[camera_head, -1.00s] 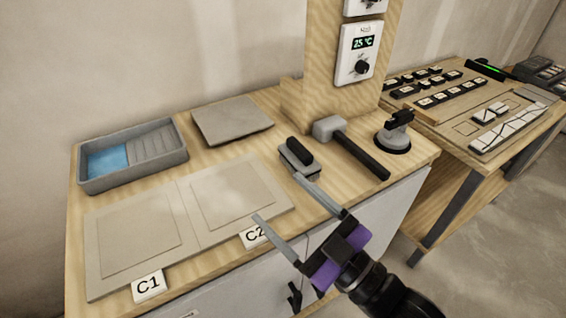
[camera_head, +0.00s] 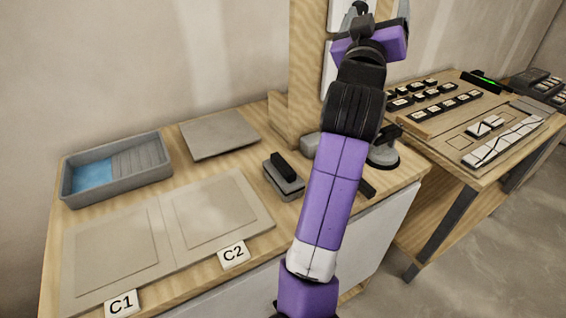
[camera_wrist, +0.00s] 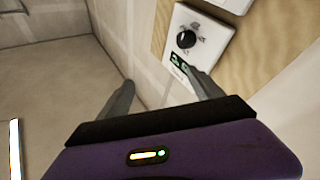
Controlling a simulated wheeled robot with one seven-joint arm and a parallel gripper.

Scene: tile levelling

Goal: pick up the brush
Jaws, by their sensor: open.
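The brush (camera_head: 284,177), a grey block with a black grip on top, lies on the wooden workbench to the left of my raised arm. My gripper (camera_head: 378,10) is high up in front of the wooden post, well above the bench and apart from the brush. In the wrist view my gripper (camera_wrist: 160,90) has its two grey fingers spread with nothing between them. That view faces the wall and the thermostat, and the brush is not in it.
A grey tray (camera_head: 117,185) with a blue patch, a grey tile (camera_head: 220,134) and panels marked C1 (camera_head: 122,303) and C2 (camera_head: 233,254) lie on the bench. A mallet and a suction cup (camera_head: 383,156) are partly behind my arm. The thermostat (camera_wrist: 200,35) is on the post (camera_head: 305,60).

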